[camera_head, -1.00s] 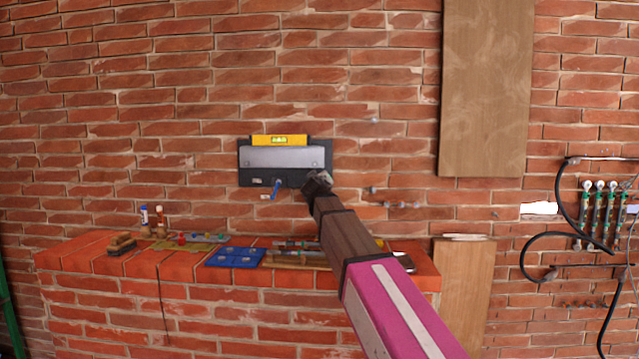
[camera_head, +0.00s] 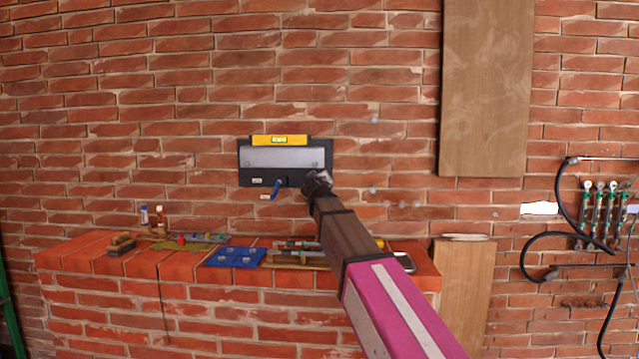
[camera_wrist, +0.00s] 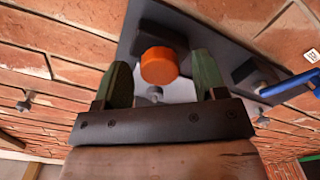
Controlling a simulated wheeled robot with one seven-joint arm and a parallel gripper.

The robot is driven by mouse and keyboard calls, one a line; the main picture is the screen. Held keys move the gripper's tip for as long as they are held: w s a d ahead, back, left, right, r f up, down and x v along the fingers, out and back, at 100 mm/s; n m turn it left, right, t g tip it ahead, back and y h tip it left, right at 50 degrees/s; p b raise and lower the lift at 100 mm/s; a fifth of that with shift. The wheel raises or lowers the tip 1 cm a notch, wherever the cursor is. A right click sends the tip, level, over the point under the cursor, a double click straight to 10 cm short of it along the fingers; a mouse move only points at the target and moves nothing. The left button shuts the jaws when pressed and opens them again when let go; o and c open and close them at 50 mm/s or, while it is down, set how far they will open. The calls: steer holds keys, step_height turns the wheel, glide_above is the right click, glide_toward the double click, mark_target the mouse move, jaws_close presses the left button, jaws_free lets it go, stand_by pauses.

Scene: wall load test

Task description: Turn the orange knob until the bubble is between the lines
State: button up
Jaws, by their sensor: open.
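The orange knob (camera_wrist: 159,66) shows in the wrist view between the two greenish fingers of my gripper (camera_wrist: 161,76), which stand apart on either side of it. I cannot tell whether they touch it. In the head view my gripper (camera_head: 318,182) is at the lower right corner of the dark wall plate (camera_head: 242,165); the knob is hidden there. A yellow spirit level (camera_head: 292,140) with a green vial lies along the top of the grey panel (camera_head: 285,157). The bubble is too small to place against the lines.
A blue lever (camera_head: 275,190) hangs below the plate; it also shows at right in the wrist view (camera_wrist: 290,87). A brick ledge (camera_head: 90,255) below holds a blue tray (camera_head: 235,257), bottles and tools. A wooden board (camera_head: 487,90) and hoses (camera_head: 550,240) are to the right.

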steer(key=s, duration=1)
steer(key=shift+s+a, duration=0.15)
steer(key=shift+a, duration=0.05)
